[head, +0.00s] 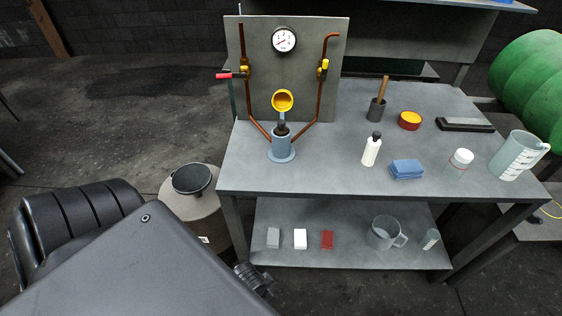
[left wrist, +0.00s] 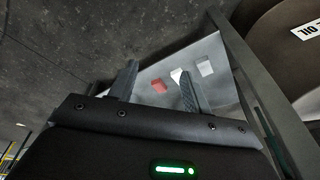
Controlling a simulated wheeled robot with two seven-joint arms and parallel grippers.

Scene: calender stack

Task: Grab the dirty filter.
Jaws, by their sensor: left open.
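A dark, knobbed piece (head: 282,129), which looks like the dirty filter, stands upright in the blue-grey housing (head: 281,150) on the workbench. The yellow cup-shaped part (head: 283,101) is above it on the grey panel. My left gripper (left wrist: 157,85) is open and empty in the left wrist view, its two fingers apart. The filter is not visible in that view; the lower shelf with small blocks shows beyond the fingers. In the head view my dark arm fills the lower left and the fingers cannot be made out. My right gripper is not in view.
The bench (head: 330,180) holds a white bottle (head: 371,150), blue cloths (head: 406,169), a jar (head: 460,160) and a clear jug (head: 517,155). Copper pipes flank the housing. A drum (head: 215,222) with a dark bowl (head: 191,179) stands left. The lower shelf (head: 345,254) holds blocks and a jug.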

